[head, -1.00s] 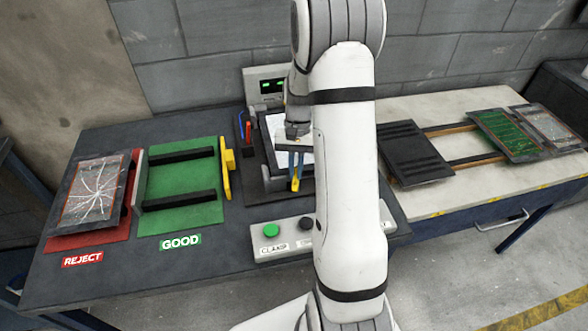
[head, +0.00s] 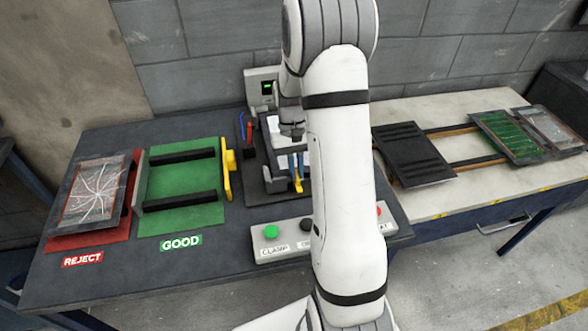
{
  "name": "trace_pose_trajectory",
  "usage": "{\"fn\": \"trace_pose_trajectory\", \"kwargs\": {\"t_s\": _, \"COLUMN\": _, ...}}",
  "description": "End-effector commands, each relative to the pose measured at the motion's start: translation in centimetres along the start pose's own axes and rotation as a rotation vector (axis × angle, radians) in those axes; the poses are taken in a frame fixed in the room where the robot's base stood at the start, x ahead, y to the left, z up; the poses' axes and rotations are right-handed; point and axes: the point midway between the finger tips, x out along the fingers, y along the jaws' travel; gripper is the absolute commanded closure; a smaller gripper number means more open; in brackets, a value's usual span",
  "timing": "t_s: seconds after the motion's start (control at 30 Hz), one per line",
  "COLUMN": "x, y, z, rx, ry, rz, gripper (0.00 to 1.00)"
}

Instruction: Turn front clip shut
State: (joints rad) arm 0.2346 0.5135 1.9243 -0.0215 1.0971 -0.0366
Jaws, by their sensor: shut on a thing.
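The front clip (head: 298,186) is a small yellow piece at the front edge of the dark fixture (head: 266,188) in the middle of the bench. My gripper (head: 296,172) reaches down over it from behind, with its blue fingers closed at the clip. The fingertips and the hold itself are small and hard to make out. The fixture's right side is hidden behind my arm.
A button box with a green button (head: 270,231) stands in front of the fixture. A yellow handle (head: 229,175) and green GOOD tray (head: 183,184) are to the left, then the red REJECT tray (head: 80,238) with a cracked panel. Dark panel (head: 412,155) lies right.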

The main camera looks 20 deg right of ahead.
Motion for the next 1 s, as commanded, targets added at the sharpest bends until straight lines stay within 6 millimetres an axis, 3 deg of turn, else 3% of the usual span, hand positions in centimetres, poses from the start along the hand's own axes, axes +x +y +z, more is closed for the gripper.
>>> {"fn": "trace_pose_trajectory", "kwargs": {"t_s": 0.1, "x": -0.38, "y": -0.01, "z": -0.3, "rx": -0.001, "ry": 0.014, "rz": 0.001, "gripper": 1.0}}
{"fn": "trace_pose_trajectory", "kwargs": {"t_s": 0.13, "x": -0.38, "y": -0.01, "z": -0.31, "rx": -0.001, "ry": 0.014, "rz": 0.001, "gripper": 0.89}}
{"fn": "trace_pose_trajectory", "kwargs": {"t_s": 0.4, "x": -0.17, "y": 0.01, "z": -0.13, "rx": 0.0, "ry": 0.006, "rz": 0.0, "gripper": 0.69}}
{"fn": "trace_pose_trajectory", "kwargs": {"t_s": 1.0, "x": -0.1, "y": -0.04, "z": 0.02, "rx": 0.001, "ry": -0.002, "rz": -0.002, "gripper": 0.69}}
